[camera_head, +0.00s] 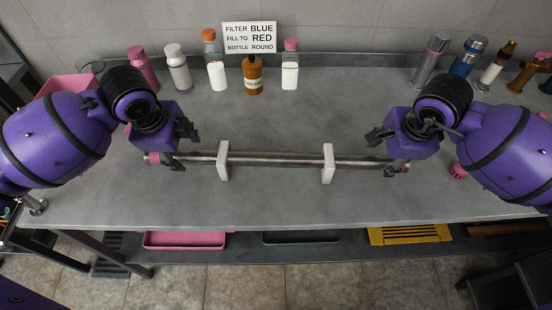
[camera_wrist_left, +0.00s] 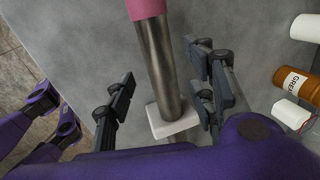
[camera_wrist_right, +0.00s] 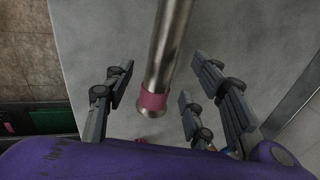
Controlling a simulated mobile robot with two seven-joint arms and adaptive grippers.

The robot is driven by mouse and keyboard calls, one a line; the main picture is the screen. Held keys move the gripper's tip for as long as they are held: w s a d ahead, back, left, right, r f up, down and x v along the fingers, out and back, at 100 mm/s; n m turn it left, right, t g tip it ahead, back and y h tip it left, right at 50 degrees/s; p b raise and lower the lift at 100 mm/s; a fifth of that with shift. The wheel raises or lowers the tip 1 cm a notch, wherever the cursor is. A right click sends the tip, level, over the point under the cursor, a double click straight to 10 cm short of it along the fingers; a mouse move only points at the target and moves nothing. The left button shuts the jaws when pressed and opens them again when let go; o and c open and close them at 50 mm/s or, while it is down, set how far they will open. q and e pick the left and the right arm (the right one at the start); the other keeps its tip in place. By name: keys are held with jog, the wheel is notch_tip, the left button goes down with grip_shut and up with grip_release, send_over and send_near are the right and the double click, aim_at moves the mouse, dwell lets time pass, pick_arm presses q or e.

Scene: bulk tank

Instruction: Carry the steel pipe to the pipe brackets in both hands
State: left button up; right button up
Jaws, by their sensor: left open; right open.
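The steel pipe (camera_head: 276,160) lies level across two white pipe brackets, the left one (camera_head: 223,162) and the right one (camera_head: 328,164), on the grey bench. It has a pink band near each end; one shows in the left wrist view (camera_wrist_left: 146,8) and one in the right wrist view (camera_wrist_right: 152,101). My left gripper (camera_head: 182,147) is open by the left end, with the pipe showing between its fingers in the left wrist view. My right gripper (camera_head: 387,152) is open by the right end, fingers apart on either side of the pipe in the right wrist view.
Several bottles, such as the brown one (camera_head: 252,77), and a sign (camera_head: 249,37) stand along the back. More flasks (camera_head: 468,57) stand at back right. A pink tray (camera_head: 184,241) and a yellow rack (camera_head: 410,235) sit below. The front bench strip is clear.

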aim_at(184, 154)
pick_arm(q)
jog(key=shift+x, duration=2.3)
pick_arm(e)
jog(key=shift+x, duration=2.3)
pick_arm(q)
grip_shut()
pick_arm(e)
grip_shut()
pick_arm(q)
jog(key=shift+w, duration=0.1)
pick_arm(e)
jog(key=shift+w, duration=0.1)
